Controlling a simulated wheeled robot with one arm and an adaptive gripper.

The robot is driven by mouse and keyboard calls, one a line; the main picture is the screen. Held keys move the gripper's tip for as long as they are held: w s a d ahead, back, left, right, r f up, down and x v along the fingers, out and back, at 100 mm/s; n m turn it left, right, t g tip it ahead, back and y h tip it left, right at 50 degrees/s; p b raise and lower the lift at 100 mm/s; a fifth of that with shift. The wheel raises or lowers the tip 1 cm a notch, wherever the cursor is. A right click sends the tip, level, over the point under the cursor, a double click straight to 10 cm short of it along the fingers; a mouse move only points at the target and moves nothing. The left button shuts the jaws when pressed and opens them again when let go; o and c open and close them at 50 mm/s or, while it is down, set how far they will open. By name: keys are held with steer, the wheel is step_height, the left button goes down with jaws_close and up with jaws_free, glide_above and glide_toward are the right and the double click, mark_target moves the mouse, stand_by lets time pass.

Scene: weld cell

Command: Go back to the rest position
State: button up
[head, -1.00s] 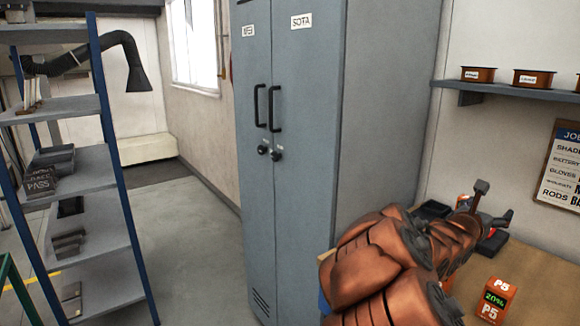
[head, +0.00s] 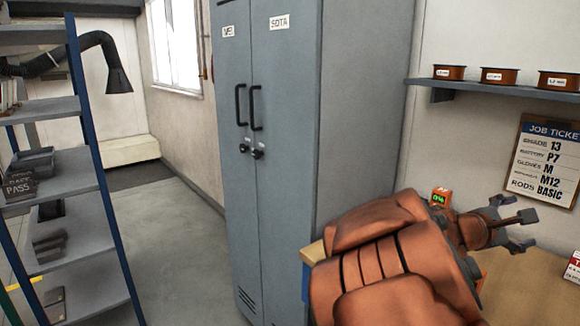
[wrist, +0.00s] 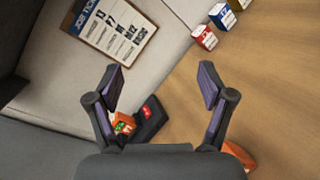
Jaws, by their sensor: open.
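My gripper (head: 514,226) is at the right of the head view, above the wooden bench (head: 530,290), at the end of my copper-coloured arm. In the wrist view my gripper (wrist: 164,88) has its two fingers wide apart with nothing between them. An orange battery with a green display (head: 440,197) stands behind my arm. In the wrist view an orange block with a green display (wrist: 123,123) sits beside a black holder (wrist: 150,121), near the left finger. My arm hides part of the bench.
A grey locker (head: 285,150) stands close to my arm's left. A wall shelf (head: 500,90) holds several brown tubs above the bench. The job ticket board (head: 543,160) hangs on the wall. A blue-post rack (head: 60,180) is at far left. Floor between rack and locker is clear.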

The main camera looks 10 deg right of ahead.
steer(key=s+a+f+m+g+y, duration=0.1)
steer(key=s+a+f+m+y, duration=0.1)
steer(key=s+a+f, duration=0.2)
steer(key=s+a+f+m+g+y, duration=0.1)
steer(key=s+a+f+m+y, duration=0.1)
steer(key=s+a+f+m, duration=0.1)
steer(key=s+a+f+m+g+y, duration=0.1)
steer(key=s+a+f+m+y, duration=0.2)
steer(key=s+a+f, duration=0.1)
steer(key=shift+s+a+f, duration=0.35)
steer(key=shift+s+f, duration=0.2)
steer(key=shift+f, duration=0.15)
steer(key=s+a+f+m+y, duration=0.1)
steer(key=s+a+f+y, duration=0.2)
steer(key=a, duration=0.6)
steer(key=s+a+f+y, duration=0.2)
steer(key=a+f+y, duration=0.15)
steer(key=a, duration=0.45)
steer(key=s+a+f+m+y, duration=0.1)
steer(key=s+a+f+y, duration=0.25)
steer(key=a, duration=0.55)
step_height(320, 180, down, 10)
steer(key=g+b, duration=0.2)
steer(key=b, duration=0.8)
step_height(320, 180, up, 20)
steer(key=t+p, duration=0.1)
steer(key=p, duration=1.6)
steer(key=shift+w+d+f+p, duration=0.2)
steer(key=shift+d+f+p, duration=0.05)
steer(key=shift+p, duration=0.15)
